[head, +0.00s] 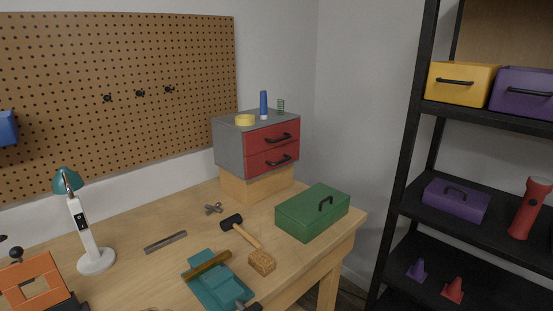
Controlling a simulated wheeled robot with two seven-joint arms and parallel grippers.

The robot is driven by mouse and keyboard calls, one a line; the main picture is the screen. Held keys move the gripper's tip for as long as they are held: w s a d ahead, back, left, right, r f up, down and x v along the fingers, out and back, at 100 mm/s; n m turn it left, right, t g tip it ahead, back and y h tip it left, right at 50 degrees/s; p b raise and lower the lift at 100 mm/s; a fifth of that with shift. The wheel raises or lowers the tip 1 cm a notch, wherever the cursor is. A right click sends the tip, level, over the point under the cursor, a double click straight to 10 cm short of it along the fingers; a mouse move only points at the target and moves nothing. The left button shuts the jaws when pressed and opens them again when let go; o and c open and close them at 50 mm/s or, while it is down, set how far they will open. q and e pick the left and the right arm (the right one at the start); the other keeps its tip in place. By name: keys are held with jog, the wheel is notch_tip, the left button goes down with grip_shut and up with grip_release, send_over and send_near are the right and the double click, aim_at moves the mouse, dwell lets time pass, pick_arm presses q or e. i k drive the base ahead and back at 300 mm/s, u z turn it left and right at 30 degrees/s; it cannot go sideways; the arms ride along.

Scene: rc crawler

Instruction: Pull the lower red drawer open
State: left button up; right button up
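A grey cabinet (229,146) with two red drawers stands on a wooden block (262,185) at the back right of the workbench. Neither of my grippers can be made out in the head view.
A green toolbox (305,217) stands in front and right of the cabinet. A mallet (240,228), a brush-like block (262,262), a teal vise (215,285) and a lamp (82,225) are on the workbench (135,262). Small items top the cabinet. A black shelf (400,165) stands right.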

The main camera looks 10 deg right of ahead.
aim_at(255, 165)
jog(key=z, duration=0.25)
jog(key=k, duration=0.3)
jog(key=z, duration=2.75)
jog(key=i, duration=0.1)
jog(key=u, duration=2.45)
jog(key=i, duration=0.9)
jog(key=u, duration=0.95)
